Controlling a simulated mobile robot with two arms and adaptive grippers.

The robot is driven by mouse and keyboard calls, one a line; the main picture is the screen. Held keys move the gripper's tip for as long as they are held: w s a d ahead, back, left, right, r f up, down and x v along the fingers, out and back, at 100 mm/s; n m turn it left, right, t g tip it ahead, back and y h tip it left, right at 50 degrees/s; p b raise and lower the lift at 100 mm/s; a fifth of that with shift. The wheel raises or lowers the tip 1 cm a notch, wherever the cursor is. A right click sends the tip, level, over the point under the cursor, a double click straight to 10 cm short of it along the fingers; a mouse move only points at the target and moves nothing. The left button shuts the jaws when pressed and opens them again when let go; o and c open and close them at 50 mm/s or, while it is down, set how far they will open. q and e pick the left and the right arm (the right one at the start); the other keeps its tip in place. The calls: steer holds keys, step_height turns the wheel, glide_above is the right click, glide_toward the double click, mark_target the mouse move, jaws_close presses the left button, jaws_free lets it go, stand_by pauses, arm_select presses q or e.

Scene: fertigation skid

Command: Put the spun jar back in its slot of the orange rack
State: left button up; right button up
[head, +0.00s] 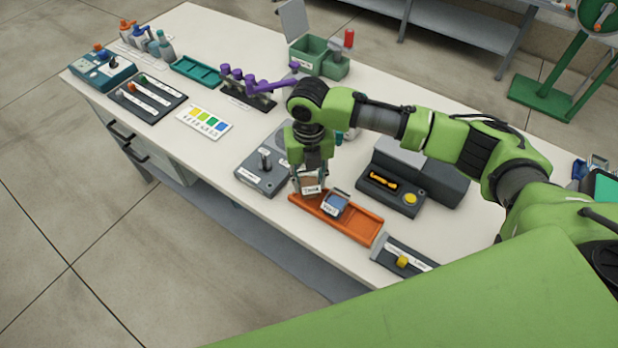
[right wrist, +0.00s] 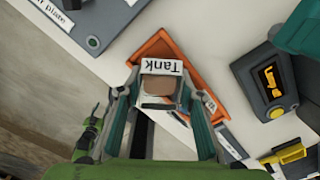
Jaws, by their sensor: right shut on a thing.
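The orange rack (head: 362,224) lies near the front edge of the white bench; it also shows behind the jar in the right wrist view (right wrist: 150,50). My right gripper (head: 311,184) points down over the rack's left end, shut on a jar (right wrist: 160,88) with brownish contents and a "Tank" label. In the head view the jar (head: 310,180) overlaps the rack's end; I cannot tell whether it is seated or just above. A second, bluish labelled jar (head: 336,204) stands in the rack to its right. My left gripper is not in view.
A grey plate device (head: 256,178) stands left of the rack. A dark instrument (head: 410,203) with an orange display and yellow button is behind right. A grey unit with a yellow knob (head: 402,262) sits at the rack's right end.

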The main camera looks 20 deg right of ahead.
steer(key=shift+f, duration=0.4)
steer(key=o, duration=1.3)
steer(key=shift+c, duration=0.2)
step_height(320, 180, up, 13)
steer(key=b, duration=0.2)
